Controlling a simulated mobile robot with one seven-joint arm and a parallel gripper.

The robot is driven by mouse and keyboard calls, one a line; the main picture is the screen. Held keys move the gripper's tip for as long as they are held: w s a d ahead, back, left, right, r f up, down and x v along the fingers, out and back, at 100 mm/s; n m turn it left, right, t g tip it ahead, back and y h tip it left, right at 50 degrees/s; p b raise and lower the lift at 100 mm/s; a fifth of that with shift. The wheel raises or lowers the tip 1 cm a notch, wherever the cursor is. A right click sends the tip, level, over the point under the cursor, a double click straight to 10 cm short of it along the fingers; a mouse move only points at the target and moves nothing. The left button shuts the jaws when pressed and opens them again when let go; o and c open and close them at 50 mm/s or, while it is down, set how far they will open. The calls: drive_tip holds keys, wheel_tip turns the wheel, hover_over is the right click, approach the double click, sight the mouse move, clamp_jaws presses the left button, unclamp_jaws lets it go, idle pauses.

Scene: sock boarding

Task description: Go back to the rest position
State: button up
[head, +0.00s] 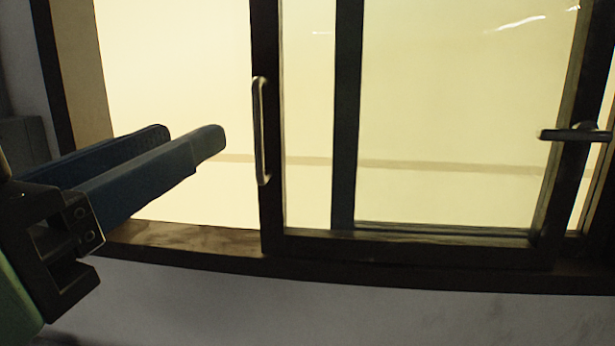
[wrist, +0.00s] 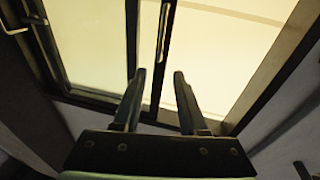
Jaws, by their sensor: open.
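My gripper (head: 190,138) comes in from the left in the head view, with its two dark blue fingers apart and nothing between them. It points toward the window (head: 310,235), a dark-framed sliding one with bright yellowish panes. The fingertips are to the left of the vertical metal handle (head: 262,130) and look apart from it. In the wrist view my gripper (wrist: 160,74) is also open and empty. The vertical handle (wrist: 163,32) shows there above and between the fingertips, farther off.
A lever handle (head: 575,133) sticks out from the window frame at the right. The brown sill (head: 185,238) runs below the panes, with a grey wall (head: 300,310) under it. The space around my fingers looks clear.

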drive_tip(key=w+d+r+n+t+y+b, duration=0.1)
drive_tip(key=d+r+n+t+y+b, duration=0.1)
drive_tip(key=d+t+y, duration=0.3)
drive_tip(key=d+t+b, duration=0.1)
drive_tip(key=d+t, duration=0.2)
drive_tip(key=d, duration=0.2)
drive_tip(key=shift+w+d+r+t+b, duration=0.2)
drive_tip(key=shift+w+t+b, duration=0.05)
drive_tip(key=shift+t+b, duration=0.15)
idle(0.8)
